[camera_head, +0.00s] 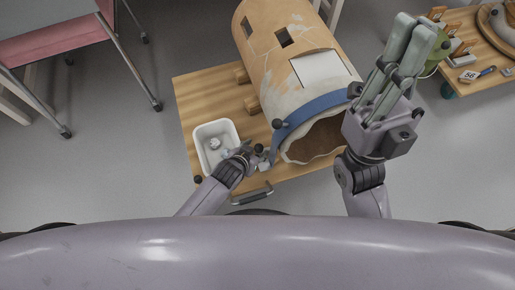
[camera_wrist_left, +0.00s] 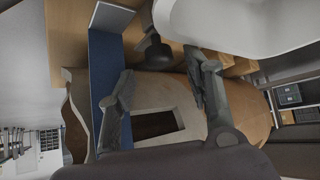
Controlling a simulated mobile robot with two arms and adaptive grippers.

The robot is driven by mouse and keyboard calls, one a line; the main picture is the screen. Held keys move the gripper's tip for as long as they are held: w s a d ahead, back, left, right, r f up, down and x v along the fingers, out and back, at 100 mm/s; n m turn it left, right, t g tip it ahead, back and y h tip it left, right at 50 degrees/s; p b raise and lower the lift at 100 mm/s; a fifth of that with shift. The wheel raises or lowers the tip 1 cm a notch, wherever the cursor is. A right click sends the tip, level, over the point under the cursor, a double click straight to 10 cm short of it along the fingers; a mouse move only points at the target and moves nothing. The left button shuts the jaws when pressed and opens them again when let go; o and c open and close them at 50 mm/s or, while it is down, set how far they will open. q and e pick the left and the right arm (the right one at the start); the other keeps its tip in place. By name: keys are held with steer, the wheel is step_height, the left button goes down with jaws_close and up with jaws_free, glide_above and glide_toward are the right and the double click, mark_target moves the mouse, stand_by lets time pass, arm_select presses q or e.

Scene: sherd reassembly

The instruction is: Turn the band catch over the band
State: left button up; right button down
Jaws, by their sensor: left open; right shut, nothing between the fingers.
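The blue band (camera_head: 318,107) runs across the mouth end of the large tan vessel (camera_head: 268,60) and bends down at its left side. A dark round knob (camera_head: 277,124) sits at that bend; I cannot tell if it belongs to the band catch. The band also shows in the left wrist view (camera_wrist_left: 107,75). There, a black knob (camera_wrist_left: 156,55) shows beyond and between the fingertips. My left gripper (camera_head: 261,156) is open beside the band's lower left end, with no clear contact. My right gripper (camera_head: 415,28) is shut, empty and raised right of the vessel.
A wooden-topped cart (camera_head: 190,95) carries the vessel and a white tub (camera_head: 203,157) holding a small pale piece. Wooden blocks (camera_head: 252,104) flank the vessel. A second wooden table (camera_head: 468,22) with numbered tags stands at right. A pink-and-grey table (camera_head: 50,40) stands at left.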

arm_select(q)
steer(key=shift+b+x, duration=0.5)
steer(key=shift+x, duration=0.9)
steer(key=shift+c, duration=0.3)
jaws_close()
